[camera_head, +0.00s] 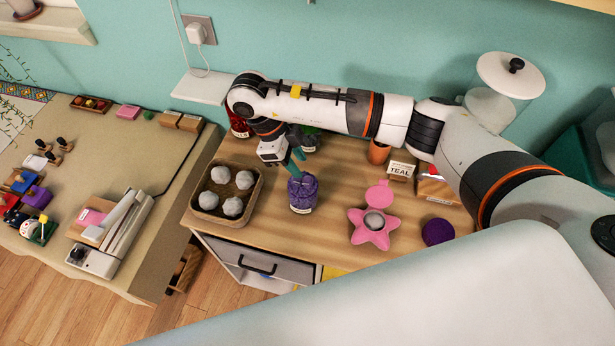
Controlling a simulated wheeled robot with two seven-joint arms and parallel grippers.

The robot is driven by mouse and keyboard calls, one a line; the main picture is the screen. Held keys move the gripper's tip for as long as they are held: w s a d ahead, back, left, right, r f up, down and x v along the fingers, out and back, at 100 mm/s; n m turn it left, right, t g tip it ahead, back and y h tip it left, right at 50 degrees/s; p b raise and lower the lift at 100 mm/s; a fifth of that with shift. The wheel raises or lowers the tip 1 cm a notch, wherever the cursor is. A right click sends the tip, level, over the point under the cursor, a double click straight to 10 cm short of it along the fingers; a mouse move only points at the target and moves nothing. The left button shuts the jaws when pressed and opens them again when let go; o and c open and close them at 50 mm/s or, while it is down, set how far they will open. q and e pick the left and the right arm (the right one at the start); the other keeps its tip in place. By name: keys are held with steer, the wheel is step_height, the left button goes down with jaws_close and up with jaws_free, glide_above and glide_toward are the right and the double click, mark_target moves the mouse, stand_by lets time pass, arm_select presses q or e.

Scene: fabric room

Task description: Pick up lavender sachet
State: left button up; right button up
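The lavender sachet (302,196) is a purple, bunched bag with a pale label low on its front. It stands upright on the wooden top of the cabinet, right of a tray of pale round lumps. My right gripper (295,163) reaches in from the right, over the back of the cabinet. Its teal fingers point down just above and behind the sachet's top, and they look apart. Whether a finger touches the sachet is hard to tell. My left gripper is not in view.
The tray (206,214) stands close left of the sachet. A red jar (238,127) and a green one (309,141) stand behind. Bare wood lies in front.

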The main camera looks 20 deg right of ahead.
mark_target(305, 179)
steer(key=shift+s+d+f, duration=0.15)
steer(key=shift+f, duration=0.45)
steer(key=shift+w+d+f, duration=0.1)
steer(key=shift+w+f, duration=0.15)
steer(key=shift+f, duration=0.05)
step_height(305, 179, down, 3)
steer(key=shift+d+r, duration=0.1)
steer(key=shift+r, duration=0.05)
steer(key=shift+p+x, duration=0.5)
steer(key=shift+x, duration=0.5)
steer(key=shift+d+f, duration=0.15)
steer(key=shift+f, duration=0.2)
steer(key=c, duration=0.6)
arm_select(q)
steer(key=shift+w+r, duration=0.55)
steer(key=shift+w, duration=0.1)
arm_select(e)
steer(key=shift+c, duration=0.5)
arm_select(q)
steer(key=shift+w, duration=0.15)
arm_select(e)
jaws_close()
